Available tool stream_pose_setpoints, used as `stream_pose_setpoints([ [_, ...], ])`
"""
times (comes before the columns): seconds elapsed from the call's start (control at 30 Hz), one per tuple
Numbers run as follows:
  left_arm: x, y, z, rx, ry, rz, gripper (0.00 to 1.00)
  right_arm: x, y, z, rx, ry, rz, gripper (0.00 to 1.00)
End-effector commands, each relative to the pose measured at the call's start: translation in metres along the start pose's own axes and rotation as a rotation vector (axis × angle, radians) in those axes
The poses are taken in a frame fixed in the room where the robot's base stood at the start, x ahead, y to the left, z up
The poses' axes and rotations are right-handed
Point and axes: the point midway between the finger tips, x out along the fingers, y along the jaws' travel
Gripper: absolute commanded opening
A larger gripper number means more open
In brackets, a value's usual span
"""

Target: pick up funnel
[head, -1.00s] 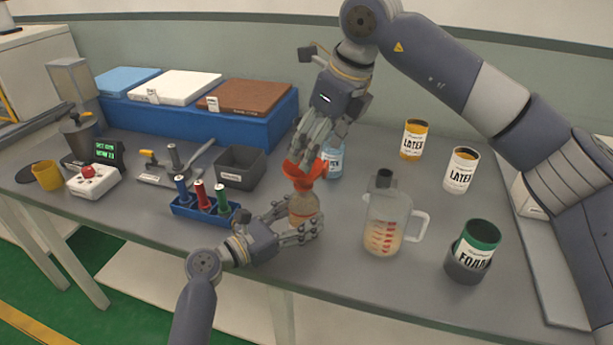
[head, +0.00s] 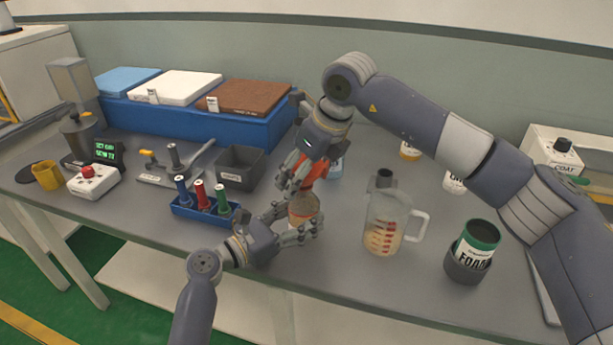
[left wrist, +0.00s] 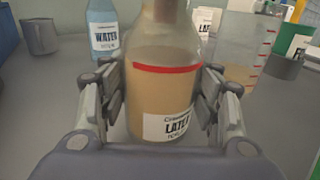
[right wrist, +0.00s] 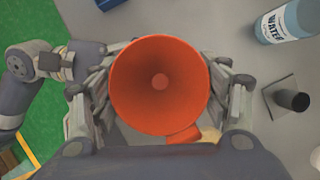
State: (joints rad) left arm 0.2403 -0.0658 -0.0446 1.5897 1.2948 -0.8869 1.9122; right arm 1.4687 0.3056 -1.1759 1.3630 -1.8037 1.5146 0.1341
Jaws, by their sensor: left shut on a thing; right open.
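The orange-red funnel (right wrist: 150,112) is seen from above in the right wrist view, between the spread fingers of my right gripper (right wrist: 160,85). In the head view the funnel (head: 318,170) is partly hidden behind my right gripper (head: 297,183), above the bottle; the joint with the bottle's neck is hidden. The right gripper is open. My left gripper (left wrist: 160,110) is shut on a bottle (left wrist: 160,85) of tan liquid labelled latex, with a red line around it. In the head view the left gripper (head: 303,228) holds this bottle (head: 304,207) upright near the table's front edge.
A measuring jug (head: 388,225) stands to the right of the bottle, with a foam can (head: 474,250) farther right. A blue rack (head: 205,210) of coloured-handled tools is at left. A grey bin (head: 240,168) and a water bottle (right wrist: 288,22) stand nearby.

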Motion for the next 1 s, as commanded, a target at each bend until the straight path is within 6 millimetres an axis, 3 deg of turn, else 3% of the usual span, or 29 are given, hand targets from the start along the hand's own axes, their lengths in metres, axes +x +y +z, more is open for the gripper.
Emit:
stream_pose_setpoints([
  [0.13, 0.000, 0.000, 0.000, 0.000, 0.000, -0.001, 0.19, 0.021, 0.001, 0.000, 0.000, 0.002, 0.001, 0.70],
  [0.37, 0.000, 0.000, 0.000, 0.000, 0.000, 0.000, 0.19, 0.023, 0.000, 0.000, -0.001, 0.000, 0.000, 0.70],
  [0.5, 0.000, 0.000, 0.000, 0.000, 0.000, 0.000, 0.19, 0.023, 0.000, 0.000, -0.001, 0.000, 0.000, 0.45],
  [1.0, 0.000, 0.000, 0.000, 0.000, 0.000, 0.000, 0.19, 0.022, 0.000, 0.000, -0.001, 0.000, 0.000, 0.43],
])
